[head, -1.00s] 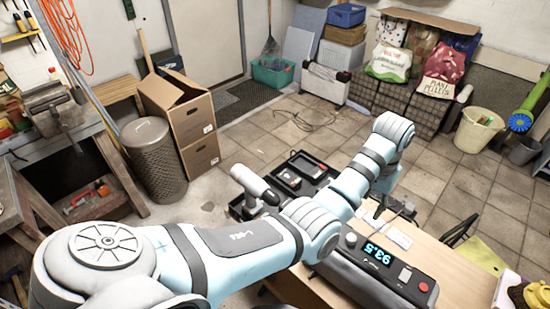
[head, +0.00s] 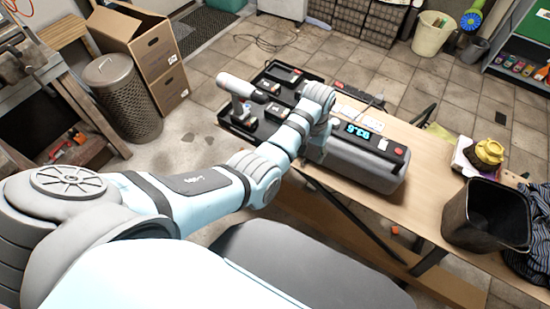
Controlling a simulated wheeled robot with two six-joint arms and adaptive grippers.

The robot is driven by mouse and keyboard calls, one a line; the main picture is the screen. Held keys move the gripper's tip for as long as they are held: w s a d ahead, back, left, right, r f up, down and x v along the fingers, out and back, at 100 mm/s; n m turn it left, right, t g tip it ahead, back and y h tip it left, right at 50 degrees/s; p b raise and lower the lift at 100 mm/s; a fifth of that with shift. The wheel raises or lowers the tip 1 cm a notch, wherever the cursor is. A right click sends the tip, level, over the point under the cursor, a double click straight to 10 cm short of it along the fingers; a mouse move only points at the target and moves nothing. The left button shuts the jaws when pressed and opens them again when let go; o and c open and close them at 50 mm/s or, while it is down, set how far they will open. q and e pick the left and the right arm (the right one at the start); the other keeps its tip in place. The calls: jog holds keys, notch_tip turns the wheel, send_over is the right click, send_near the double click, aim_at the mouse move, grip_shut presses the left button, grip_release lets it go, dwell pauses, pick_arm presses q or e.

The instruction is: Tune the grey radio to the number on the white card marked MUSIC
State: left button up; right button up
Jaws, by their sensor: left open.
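The grey radio (head: 362,160) sits on the wooden table, with lit cyan digits on its top panel. The digits are upside down to me and too small to read surely. A red button shows at the panel's right end. A white card (head: 345,112) lies just behind the radio; its writing is unreadable. My left gripper (head: 321,127) is at the radio's left end, open, mostly hidden by my own wrist. I cannot tell whether it touches the radio. The radio's left part is hidden behind my arm. My right gripper is out of view.
A black bin (head: 487,215) stands on the table at right, with a yellow object (head: 488,152) behind it. The tabletop (head: 432,165) between radio and bin is clear.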

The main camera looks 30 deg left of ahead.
pick_arm(q)
jog(key=s+a+f, duration=0.1)
jog(key=s+f, duration=0.4)
jog(key=f, duration=0.3)
jog(key=s+a+f, duration=0.2)
jog(key=s+f, duration=0.3)
jog(key=f, duration=0.4)
jog(key=shift+s+a, duration=0.2)
jog(key=shift+a, duration=0.05)
jog(key=shift+f, duration=0.1)
